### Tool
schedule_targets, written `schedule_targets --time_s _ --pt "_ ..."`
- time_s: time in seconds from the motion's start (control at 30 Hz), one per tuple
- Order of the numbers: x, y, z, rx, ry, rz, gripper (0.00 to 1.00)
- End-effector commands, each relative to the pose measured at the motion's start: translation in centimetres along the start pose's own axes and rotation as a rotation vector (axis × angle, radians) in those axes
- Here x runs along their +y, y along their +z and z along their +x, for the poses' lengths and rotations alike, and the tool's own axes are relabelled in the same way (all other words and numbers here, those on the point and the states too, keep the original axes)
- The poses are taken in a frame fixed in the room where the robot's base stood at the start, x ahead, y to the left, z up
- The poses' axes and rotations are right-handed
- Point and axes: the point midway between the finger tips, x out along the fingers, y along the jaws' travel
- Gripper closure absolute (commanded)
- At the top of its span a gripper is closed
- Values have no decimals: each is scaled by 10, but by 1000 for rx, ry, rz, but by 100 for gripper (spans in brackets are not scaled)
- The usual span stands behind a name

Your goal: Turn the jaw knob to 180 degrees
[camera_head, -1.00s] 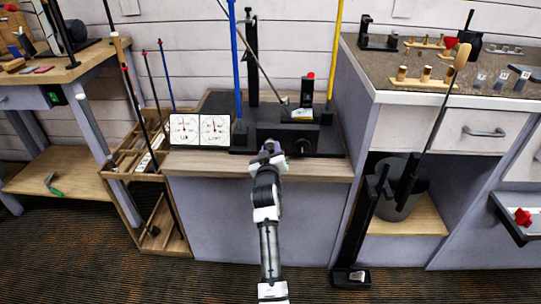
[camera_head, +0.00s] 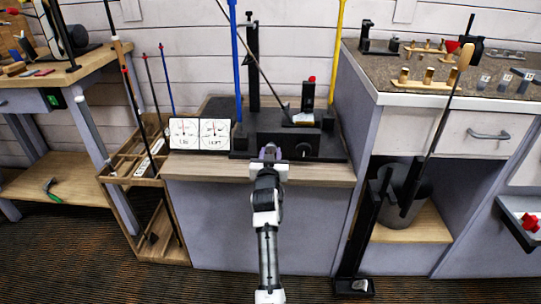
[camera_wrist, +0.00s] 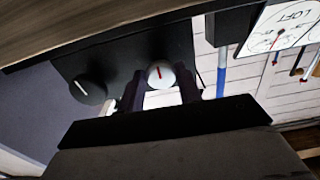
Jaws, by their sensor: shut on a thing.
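A black clamp machine (camera_head: 270,122) stands on the bench. My gripper (camera_head: 270,152) is at its front face. In the wrist view, my gripper (camera_wrist: 160,88) has its dark fingers on both sides of a light grey round knob (camera_wrist: 159,73) and is shut on it. A red line on this knob runs nearly along the picture's vertical. A second, dark knob (camera_wrist: 88,88) with a white line is to its left in the wrist view, apart from the fingers; it also shows in the head view (camera_head: 303,150). No lettering tells which is the jaw knob.
Two white dials (camera_head: 200,134) stand left of the machine; the LOFT dial (camera_wrist: 285,30) shows in the wrist view. A blue post (camera_head: 236,60) and a yellow post (camera_head: 336,50) rise beside it. A club shaft (camera_head: 262,75) slants down to the clamp.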

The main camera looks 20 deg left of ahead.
Motion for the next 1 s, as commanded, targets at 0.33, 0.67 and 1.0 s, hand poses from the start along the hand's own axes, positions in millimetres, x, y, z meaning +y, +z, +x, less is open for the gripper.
schedule_targets --time_s 0.33,0.67,1.0 --pt "0 0 0 0 0 1 53" --pt "0 0 0 0 0 -1 45" --pt "2 0 0 0 0 -1 45"
